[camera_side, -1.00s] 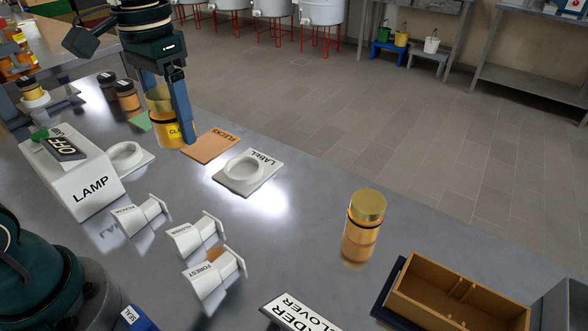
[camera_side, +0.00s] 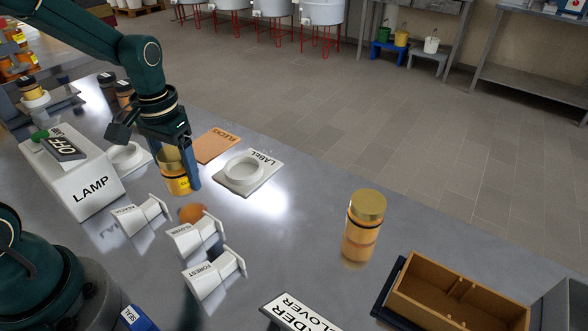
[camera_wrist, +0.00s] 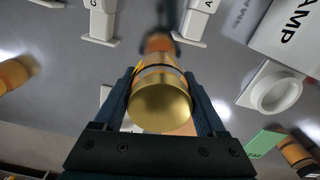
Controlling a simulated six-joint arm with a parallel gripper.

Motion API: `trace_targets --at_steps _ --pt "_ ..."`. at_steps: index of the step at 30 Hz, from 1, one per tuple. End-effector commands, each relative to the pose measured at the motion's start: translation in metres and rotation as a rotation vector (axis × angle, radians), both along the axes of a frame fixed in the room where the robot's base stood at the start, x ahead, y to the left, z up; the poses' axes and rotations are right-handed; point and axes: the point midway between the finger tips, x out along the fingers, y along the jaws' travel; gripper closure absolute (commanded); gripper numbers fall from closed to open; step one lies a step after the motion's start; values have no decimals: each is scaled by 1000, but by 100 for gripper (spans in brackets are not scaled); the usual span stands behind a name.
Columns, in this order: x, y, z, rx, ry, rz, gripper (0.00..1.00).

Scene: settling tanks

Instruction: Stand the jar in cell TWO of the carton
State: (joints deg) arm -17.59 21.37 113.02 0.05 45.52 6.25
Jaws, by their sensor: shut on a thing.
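My gripper (camera_side: 178,176) is shut on a honey jar (camera_side: 176,186) with a gold lid and a yellow label, only partly readable. The held jar is roughly upright above the metal table, with an orange reflection below it. In the wrist view its gold lid (camera_wrist: 160,104) sits between both fingers. A second amber jar (camera_side: 363,226) with a gold lid and no visible label stands on the table near the carton. The brown carton (camera_side: 428,298) is at the lower right, open on top with dividers inside; its front is cut off and no cell number is readable.
Three white stamp-like blocks (camera_side: 200,235) lie in front of the held jar. A white LABEL stand (camera_side: 248,172) and an orange card (camera_side: 215,146) are behind it. The LAMP box (camera_side: 88,190) is left. An ORDER CLOVER sign (camera_side: 290,312) stands left of the carton. The table between LABEL stand and second jar is clear.

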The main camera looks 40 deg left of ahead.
Motion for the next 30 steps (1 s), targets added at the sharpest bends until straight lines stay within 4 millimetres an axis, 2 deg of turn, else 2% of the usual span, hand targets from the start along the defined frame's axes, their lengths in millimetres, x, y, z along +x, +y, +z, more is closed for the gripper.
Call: trace_targets --at_steps 3,7,19,20,21,22,30 --pt "-1 -1 -18 -3 8 0 100" --pt "-1 0 -31 -2 3 0 100" --pt "0 0 -36 0 1 0 100" --pt "0 0 -36 0 1 -1 19" --pt "0 0 -36 0 0 -1 4" --pt "0 0 -36 0 1 -1 0" --pt "0 0 -34 0 0 -1 0"
